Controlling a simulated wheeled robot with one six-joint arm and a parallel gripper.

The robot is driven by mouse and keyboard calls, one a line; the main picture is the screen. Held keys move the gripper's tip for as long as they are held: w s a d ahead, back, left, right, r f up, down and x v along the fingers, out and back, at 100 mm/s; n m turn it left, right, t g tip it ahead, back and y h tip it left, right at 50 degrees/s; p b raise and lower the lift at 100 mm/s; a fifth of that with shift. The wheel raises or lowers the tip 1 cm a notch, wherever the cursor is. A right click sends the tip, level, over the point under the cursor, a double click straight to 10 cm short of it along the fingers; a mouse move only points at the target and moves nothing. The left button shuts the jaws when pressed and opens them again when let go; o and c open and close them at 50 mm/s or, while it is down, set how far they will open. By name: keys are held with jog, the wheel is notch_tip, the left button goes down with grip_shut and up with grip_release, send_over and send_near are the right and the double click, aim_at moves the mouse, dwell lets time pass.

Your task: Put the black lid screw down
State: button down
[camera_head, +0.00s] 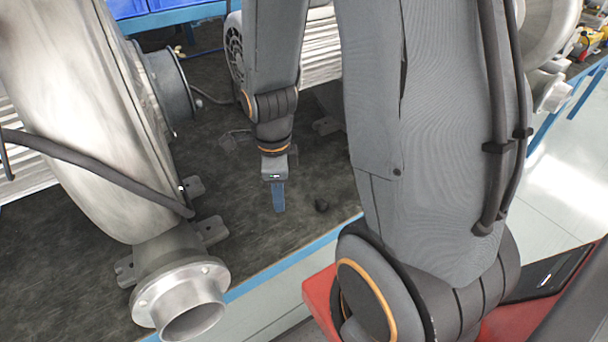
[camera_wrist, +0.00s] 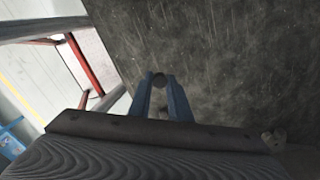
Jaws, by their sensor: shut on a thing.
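My gripper (camera_head: 279,197) points down low over the dark bench top in the head view, its blue fingers seen nearly edge-on. In the wrist view my gripper (camera_wrist: 160,86) is shut on a small dark round piece, the black lid screw (camera_wrist: 159,80), held between the fingertips. In the head view the fingers hide the screw. I cannot tell whether it touches the bench top.
A large metal blower (camera_head: 90,110) with a flanged outlet (camera_head: 182,295) stands left. The blue bench edge (camera_head: 290,261) runs close in front. Bare bench surrounds my fingers.

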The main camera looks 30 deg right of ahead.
jog(key=w+d+p, duration=0.1)
jog(key=w+d, duration=0.1)
jog(key=d, duration=0.1)
jog(key=w+d+p, duration=0.1)
jog(key=w+d, duration=0.1)
jog(key=d, duration=0.2)
jog(key=w+d, duration=0.2)
jog(key=d, duration=0.2)
jog(key=shift+p, duration=0.4)
jog(key=shift+f+p, duration=0.55)
jog(key=shift+f, duration=1.2)
jog(key=shift+f, duration=0.3)
jog(key=c, duration=1.6)
grip_release()
jog(key=shift+c, duration=0.2)
